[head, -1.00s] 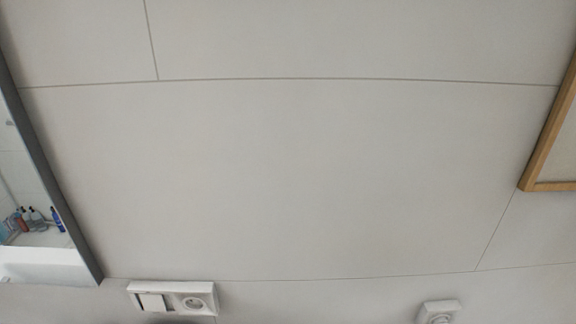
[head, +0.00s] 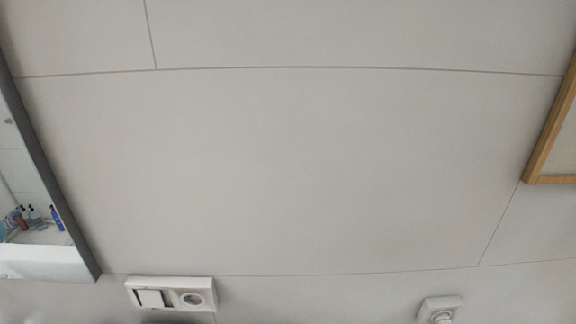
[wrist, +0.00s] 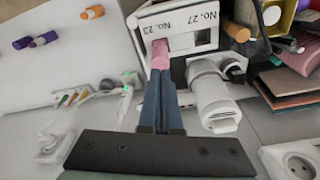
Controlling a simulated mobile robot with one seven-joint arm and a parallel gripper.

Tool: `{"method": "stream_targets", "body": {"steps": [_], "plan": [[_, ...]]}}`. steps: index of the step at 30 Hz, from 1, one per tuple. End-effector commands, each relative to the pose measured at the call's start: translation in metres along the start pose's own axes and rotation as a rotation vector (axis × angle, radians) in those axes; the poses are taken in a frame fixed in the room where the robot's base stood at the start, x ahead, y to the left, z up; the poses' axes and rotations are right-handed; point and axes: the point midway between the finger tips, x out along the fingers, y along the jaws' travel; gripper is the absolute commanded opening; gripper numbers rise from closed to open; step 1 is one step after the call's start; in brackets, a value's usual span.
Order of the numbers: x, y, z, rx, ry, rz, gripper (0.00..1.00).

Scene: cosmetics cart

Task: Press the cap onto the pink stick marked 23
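In the wrist view, my gripper (wrist: 160,74) points up the picture with its two dark blue fingers close together. A pink cylinder (wrist: 160,54) sits at the fingertips and appears held between them. Its top end is in front of a white holder (wrist: 205,37) with dark openings and upside-down number labels. One label reads No. 27. The other, near the pink piece, looks like No. 22 or 23 and is too small to be sure. I cannot tell whether the pink piece is the cap, the stick or both. The head view shows neither gripper nor sticks.
A white bottle (wrist: 211,97) stands right of my fingers, close to the holder. The head view shows a wall with a switch and socket panel (head: 171,294).

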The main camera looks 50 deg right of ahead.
Motion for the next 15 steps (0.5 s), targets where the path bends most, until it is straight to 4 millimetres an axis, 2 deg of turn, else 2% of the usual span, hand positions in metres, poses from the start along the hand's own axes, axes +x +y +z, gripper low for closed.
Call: {"method": "stream_targets", "body": {"steps": [15], "plan": [[0.017, 0.000, 0.002, 0.000, 0.000, 0.000, 0.00]]}}
